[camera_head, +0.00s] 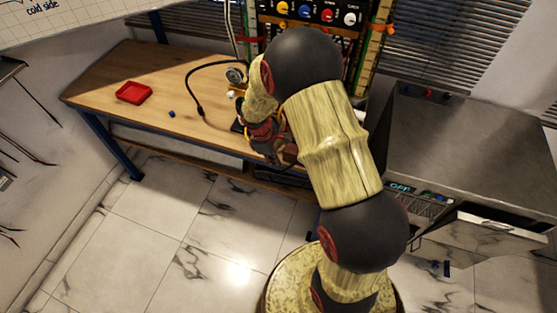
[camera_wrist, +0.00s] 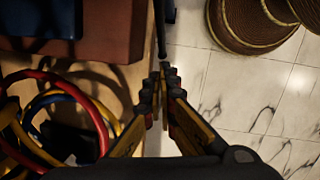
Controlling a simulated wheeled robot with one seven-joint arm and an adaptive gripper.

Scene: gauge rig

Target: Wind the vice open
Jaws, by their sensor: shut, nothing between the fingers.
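In the wrist view my gripper (camera_wrist: 164,72) is shut with nothing between its fingers, at the table's front edge. A thin dark upright bar (camera_wrist: 161,32), which looks like the vice's handle, is just beyond the fingertips; I cannot tell if they touch. Left of it is a reddish-brown block (camera_wrist: 112,32), apparently the vice body, with a blue piece (camera_wrist: 40,18) beside it. In the head view a reddish-brown part (camera_head: 288,153), likely the vice, shows at the table's front edge beside my wrist. My arm hides most of it there, and the jaw gap cannot be seen.
Red, blue and yellow cables (camera_wrist: 55,110) loop left of my gripper. The wooden table (camera_head: 150,75) holds a red tray (camera_head: 133,92), a small blue piece (camera_head: 171,114) and a gauge (camera_head: 235,75). A grey cabinet (camera_head: 470,140) stands right. Tiled floor is open in front.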

